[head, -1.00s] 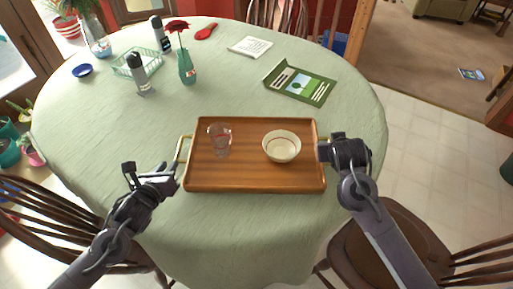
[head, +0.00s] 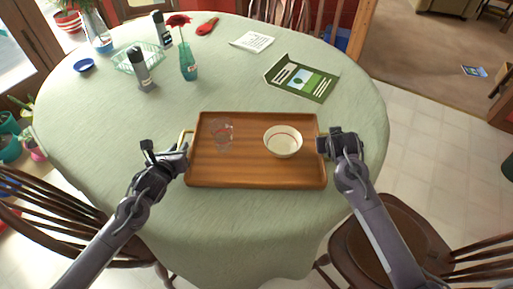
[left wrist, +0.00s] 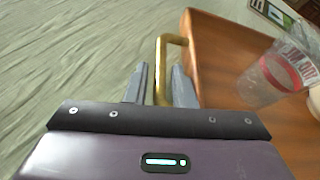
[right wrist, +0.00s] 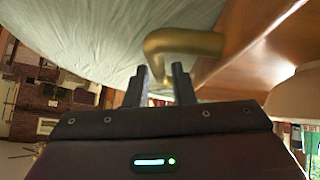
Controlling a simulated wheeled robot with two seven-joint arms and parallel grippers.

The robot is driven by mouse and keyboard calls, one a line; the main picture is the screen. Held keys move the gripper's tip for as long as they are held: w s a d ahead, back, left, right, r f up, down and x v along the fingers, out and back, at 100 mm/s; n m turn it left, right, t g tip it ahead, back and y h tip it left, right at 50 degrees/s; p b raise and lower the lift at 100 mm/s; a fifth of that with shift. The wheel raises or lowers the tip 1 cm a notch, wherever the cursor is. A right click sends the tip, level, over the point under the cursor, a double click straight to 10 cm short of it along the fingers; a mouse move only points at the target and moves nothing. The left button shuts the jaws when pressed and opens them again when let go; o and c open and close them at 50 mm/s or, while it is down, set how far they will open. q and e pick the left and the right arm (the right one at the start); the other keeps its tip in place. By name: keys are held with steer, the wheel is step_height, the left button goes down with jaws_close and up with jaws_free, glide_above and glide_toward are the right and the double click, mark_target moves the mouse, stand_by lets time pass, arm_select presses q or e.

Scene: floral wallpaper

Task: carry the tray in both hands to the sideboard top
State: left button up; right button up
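The brown wooden tray (head: 255,176) lies on the green-clothed round table, with a brass handle at each short side. A clear glass (head: 222,135) stands on its left part and a white bowl (head: 283,141) right of centre. My left gripper (head: 183,150) is at the left handle (left wrist: 162,60); in the left wrist view the bar runs between the open fingers with small gaps. My right gripper (head: 322,145) is at the right handle (right wrist: 185,42); in the right wrist view its fingers stand apart, with the bend of the bar at their tips. The sideboard is not in view.
A green booklet (head: 302,78), a white paper (head: 252,42), a red flower in a teal vase (head: 188,68), a green basket (head: 128,60) and dark-topped bottles stand or lie on the far table. Chairs (head: 395,235) flank the near side. Open floor (head: 440,130) lies to the right.

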arm_select(q)
steer(key=shift+c, duration=0.3)
arm_select(e)
steer(key=shift+c, duration=0.2)
arm_select(q)
jaws_close()
arm_select(e)
jaws_close()
arm_select(q)
steer(key=shift+r, duration=0.2)
arm_select(e)
steer(key=shift+r, duration=0.15)
